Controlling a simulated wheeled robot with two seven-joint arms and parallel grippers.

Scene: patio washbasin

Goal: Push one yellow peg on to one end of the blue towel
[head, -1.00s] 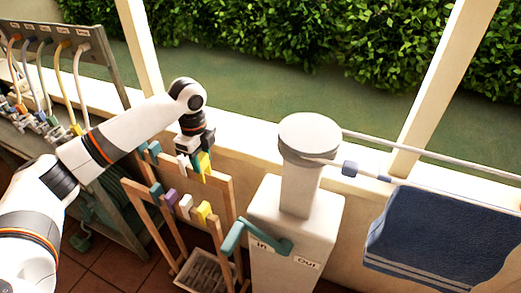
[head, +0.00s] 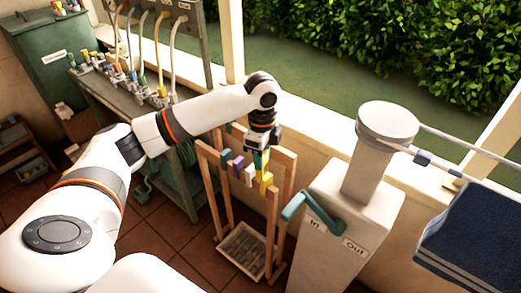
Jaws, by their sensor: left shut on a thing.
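My left gripper (head: 260,148) is at the back rail of a wooden peg rack, pointing down. Another yellow peg (head: 265,183) sits on the front rail, beside a white peg (head: 249,175) and a purple peg (head: 238,165). The blue towel (head: 470,235) hangs from a line at the right, partly cut off by the picture edge. My right gripper is not in view.
The wooden rack (head: 207,190) has a slatted tray at its base. A cream post with a teal lever (head: 297,204) stands between rack and towel. A hose bench (head: 135,95) and a green cabinet (head: 52,60) are at the left.

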